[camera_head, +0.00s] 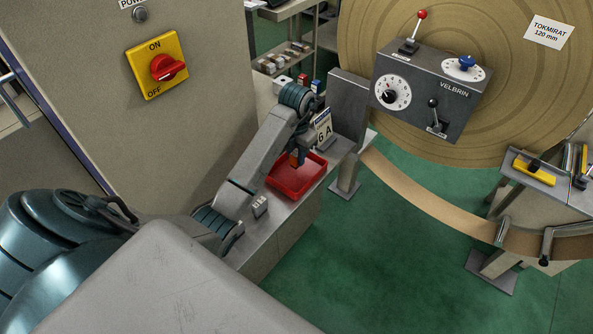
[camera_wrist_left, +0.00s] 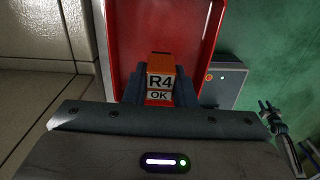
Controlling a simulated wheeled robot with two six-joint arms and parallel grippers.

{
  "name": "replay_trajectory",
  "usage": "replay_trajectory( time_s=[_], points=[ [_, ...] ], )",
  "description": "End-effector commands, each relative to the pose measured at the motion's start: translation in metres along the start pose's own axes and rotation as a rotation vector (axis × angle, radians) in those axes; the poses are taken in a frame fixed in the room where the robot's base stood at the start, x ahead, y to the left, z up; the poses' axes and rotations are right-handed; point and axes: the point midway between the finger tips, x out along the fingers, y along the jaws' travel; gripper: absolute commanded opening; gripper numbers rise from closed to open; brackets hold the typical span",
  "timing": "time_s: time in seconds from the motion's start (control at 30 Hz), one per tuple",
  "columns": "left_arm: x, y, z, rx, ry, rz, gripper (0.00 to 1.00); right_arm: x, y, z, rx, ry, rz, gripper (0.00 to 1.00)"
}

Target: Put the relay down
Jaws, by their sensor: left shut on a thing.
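The relay is an orange block marked "R4 OK" (camera_wrist_left: 160,82), held between the two fingers of my left gripper (camera_wrist_left: 159,92) in the left wrist view. In the head view a small orange part of the relay (camera_head: 295,159) shows below my left gripper (camera_head: 298,152). The gripper is shut on it, over the red tray (camera_head: 283,189). The red tray also shows behind the relay in the left wrist view (camera_wrist_left: 133,30). I cannot tell whether the relay touches the tray floor.
The tray stands on a narrow grey bench (camera_head: 274,222) beside a sign marked "6 A" (camera_head: 323,132). A beige cabinet with a red rotary switch (camera_head: 167,67) rises at the left. A grey control box (camera_head: 432,88) and a large brown roll (camera_head: 365,30) stand at the back right.

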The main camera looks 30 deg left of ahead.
Motion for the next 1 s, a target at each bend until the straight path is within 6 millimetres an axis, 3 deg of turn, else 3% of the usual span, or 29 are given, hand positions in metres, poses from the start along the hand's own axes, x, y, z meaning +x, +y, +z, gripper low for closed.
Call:
replay_trajectory(
  time_s=[0.2,0.33,0.67,0.7,0.77,0.8,1.0],
  points=[
    [0.019,0.0,0.0,0.0,-0.001,0.0,0.0,0.019,-0.002,0.001,0.0,0.001,0.0,0.36],
    [0.036,0.0,0.0,-0.001,0.002,0.0,0.0,0.021,-0.003,0.002,0.0,0.0,-0.001,0.36],
    [0.04,0.0,0.0,0.0,0.0,0.0,0.0,0.022,-0.003,0.003,0.0,-0.001,-0.001,0.36],
    [0.039,0.0,0.0,0.0,0.0,0.0,0.3,0.021,-0.003,0.003,0.0,0.0,-0.001,0.36],
    [0.039,0.0,0.0,0.0,0.0,0.0,0.41,0.021,-0.003,0.003,0.0,0.0,-0.001,0.36],
    [0.039,0.0,0.0,0.0,0.0,0.0,0.46,0.021,-0.003,0.003,0.0,0.0,-0.001,0.36],
    [0.039,0.0,0.0,0.0,-0.001,0.0,0.46,0.021,-0.003,0.003,0.0,0.0,-0.001,0.36]
  ],
)
